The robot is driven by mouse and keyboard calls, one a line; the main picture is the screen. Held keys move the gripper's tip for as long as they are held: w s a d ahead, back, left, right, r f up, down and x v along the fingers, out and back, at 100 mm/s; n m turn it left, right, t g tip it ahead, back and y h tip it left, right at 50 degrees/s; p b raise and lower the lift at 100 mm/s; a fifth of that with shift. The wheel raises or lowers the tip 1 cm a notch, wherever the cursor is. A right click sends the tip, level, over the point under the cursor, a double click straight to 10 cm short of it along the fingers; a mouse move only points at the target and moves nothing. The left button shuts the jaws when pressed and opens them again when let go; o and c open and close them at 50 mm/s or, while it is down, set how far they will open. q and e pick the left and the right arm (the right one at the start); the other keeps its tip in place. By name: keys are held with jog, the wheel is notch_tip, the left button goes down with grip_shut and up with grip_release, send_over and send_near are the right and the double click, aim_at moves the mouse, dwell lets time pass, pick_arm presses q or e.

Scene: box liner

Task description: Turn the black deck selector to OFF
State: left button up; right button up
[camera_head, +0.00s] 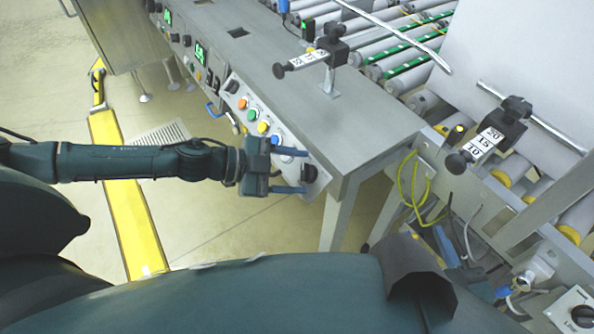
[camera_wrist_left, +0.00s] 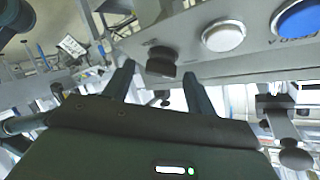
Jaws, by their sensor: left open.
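The black deck selector (camera_head: 309,173) is a round black knob at the near end of the sloped control panel. My left gripper (camera_head: 304,171) is open in front of it, with one blue finger to either side in the head view. In the left wrist view the knob (camera_wrist_left: 162,62) shows just beyond and between the two spread fingertips (camera_wrist_left: 160,78). I see no clear contact, and the knob's pointer and labels are too small to read. Blue finger-like parts at lower right, probably my right gripper (camera_head: 468,262), are partly hidden and their opening is unclear.
A row of coloured buttons (camera_head: 262,127) runs along the panel beside the knob. White (camera_wrist_left: 223,36) and blue (camera_wrist_left: 300,18) buttons are close in the left wrist view. The grey table (camera_head: 260,70) lies behind; another black knob (camera_head: 583,315) is at lower right.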

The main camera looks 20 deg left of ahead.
pick_arm(q)
jog(key=shift+w+d+f, duration=0.15)
jog(key=shift+d, duration=0.15)
jog(key=shift+c, duration=0.3)
jog(key=c, duration=0.9)
